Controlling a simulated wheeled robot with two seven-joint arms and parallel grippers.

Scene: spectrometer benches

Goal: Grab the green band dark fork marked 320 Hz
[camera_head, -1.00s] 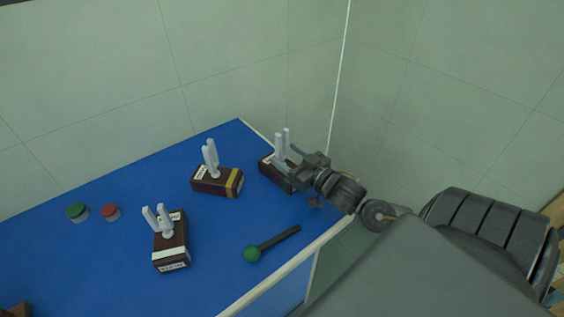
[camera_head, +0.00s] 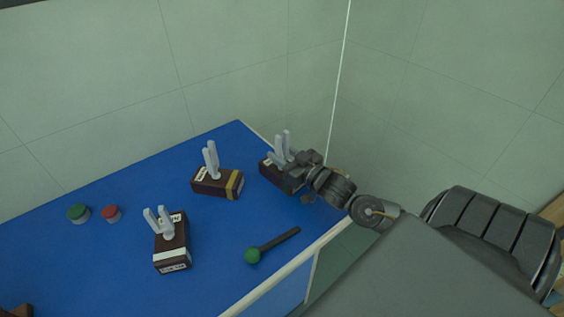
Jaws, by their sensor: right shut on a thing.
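A tuning fork on a dark box (camera_head: 268,169) stands at the back right of the blue table, its pale prongs (camera_head: 283,146) upright. My right gripper (camera_head: 294,168) is shut on this fork, low near the box's right side. The gripper covers the right end of the box, so its band is hidden now; the earlier frame shows a dark green end there. The label on the box is too small to read. My left gripper is not in view.
A yellow-band fork (camera_head: 217,181) stands just left, and a white-band fork (camera_head: 171,243) nearer the front. A green-headed mallet (camera_head: 272,245) lies near the front edge. Green (camera_head: 78,213) and red (camera_head: 111,213) round pieces sit at left. Walls rise behind.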

